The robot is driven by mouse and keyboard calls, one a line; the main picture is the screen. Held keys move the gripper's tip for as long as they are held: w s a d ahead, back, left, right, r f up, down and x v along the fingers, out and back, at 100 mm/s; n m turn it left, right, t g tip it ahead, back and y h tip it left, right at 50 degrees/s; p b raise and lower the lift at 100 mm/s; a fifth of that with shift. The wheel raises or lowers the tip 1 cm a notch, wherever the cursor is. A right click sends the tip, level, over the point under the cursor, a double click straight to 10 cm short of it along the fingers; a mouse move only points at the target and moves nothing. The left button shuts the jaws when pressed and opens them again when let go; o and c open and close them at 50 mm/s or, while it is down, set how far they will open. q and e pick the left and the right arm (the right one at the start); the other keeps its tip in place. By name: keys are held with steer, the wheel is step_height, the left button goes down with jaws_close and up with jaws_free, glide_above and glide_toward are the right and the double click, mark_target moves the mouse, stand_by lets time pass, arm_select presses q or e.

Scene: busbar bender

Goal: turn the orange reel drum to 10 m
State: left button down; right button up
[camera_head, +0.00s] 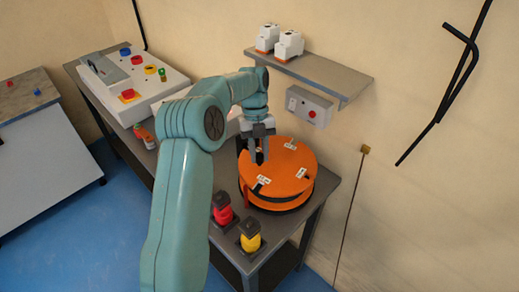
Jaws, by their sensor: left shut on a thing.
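The orange reel drum (287,170) lies flat on the grey bench in the middle of the view, with white labels on its top face. Their writing is too small to read. My left gripper (259,152) comes down over the drum's left upper part. It is shut on a small dark handle (260,157) that stands up from the drum top; the fingers hide most of it. My right gripper is not in view.
A red-topped button (222,209) and a yellow one (250,236) stand at the bench's front edge. A control box (132,85) sits at the back left. A wall shelf (310,75) with white devices and a grey box (309,106) are behind the drum.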

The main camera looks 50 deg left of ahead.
arm_select(q)
steer(key=shift+a+m, duration=0.1)
steer(key=shift+m, duration=0.2)
steer(key=c, duration=0.9)
jaws_free()
steer(key=shift+w, duration=0.1)
step_height(320, 180, up, 20)
steer(key=p, duration=0.6)
steer(key=shift+p, duration=0.4)
steer(key=shift+f, duration=0.1)
